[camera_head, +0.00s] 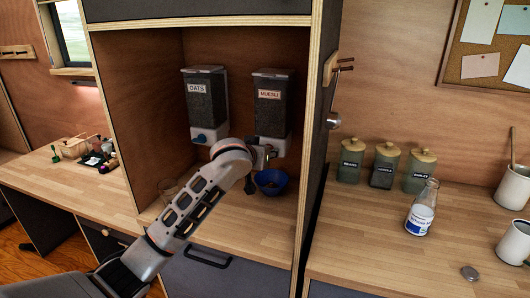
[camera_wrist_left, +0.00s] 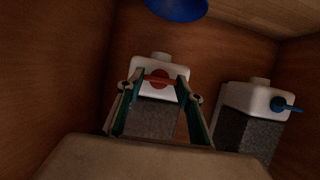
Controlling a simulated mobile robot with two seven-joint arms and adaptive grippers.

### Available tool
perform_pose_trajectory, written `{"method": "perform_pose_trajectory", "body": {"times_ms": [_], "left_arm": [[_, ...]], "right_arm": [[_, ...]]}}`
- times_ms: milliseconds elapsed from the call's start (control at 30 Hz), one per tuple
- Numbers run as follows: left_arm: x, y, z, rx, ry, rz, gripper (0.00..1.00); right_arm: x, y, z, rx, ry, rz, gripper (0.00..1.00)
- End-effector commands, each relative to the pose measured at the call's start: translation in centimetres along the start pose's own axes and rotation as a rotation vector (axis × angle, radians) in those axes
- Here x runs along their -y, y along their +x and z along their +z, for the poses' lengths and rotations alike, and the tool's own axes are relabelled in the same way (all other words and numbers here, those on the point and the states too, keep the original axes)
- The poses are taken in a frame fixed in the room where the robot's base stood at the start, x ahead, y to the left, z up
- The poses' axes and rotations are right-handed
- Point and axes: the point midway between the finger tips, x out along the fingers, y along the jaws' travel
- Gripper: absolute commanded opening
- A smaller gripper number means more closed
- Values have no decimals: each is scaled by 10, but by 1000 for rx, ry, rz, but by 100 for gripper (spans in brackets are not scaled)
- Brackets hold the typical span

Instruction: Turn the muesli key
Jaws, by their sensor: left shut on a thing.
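The muesli dispenser (camera_head: 272,105), labelled MUESLI, hangs in the wooden cabinet to the right of the oats dispenser (camera_head: 205,100). Its red key (camera_wrist_left: 159,79) shows in the left wrist view, with its bar lying roughly level across the white spout block. My left gripper (camera_head: 263,157) reaches in front of the muesli spout. In the left wrist view its fingers (camera_wrist_left: 160,84) stand on both sides of the red key and are shut on it. The key is hidden in the head view. My right gripper is in neither view.
A blue bowl (camera_head: 271,182) stands on the cabinet floor below the muesli spout. The oats dispenser has a blue key (camera_wrist_left: 287,105). Cabinet walls enclose both sides. Jars (camera_head: 384,165) and a bottle (camera_head: 422,208) stand on the right counter.

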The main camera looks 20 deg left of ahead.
Motion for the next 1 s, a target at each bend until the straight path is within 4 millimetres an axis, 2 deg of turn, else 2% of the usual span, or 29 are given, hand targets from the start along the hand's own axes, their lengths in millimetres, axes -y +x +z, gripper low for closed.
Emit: {"method": "perform_pose_trajectory", "body": {"times_ms": [467, 500, 533, 1000], "left_arm": [[-1, 1, 4, 7, 14, -5, 14], [-1, 1, 4, 7, 14, -5, 44], [-1, 1, 4, 7, 14, -5, 51], [-1, -6, 1, 2, 11, -4, 53]], "right_arm": [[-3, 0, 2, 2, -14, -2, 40], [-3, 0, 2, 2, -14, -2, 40], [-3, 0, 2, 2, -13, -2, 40], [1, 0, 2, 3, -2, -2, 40]]}}
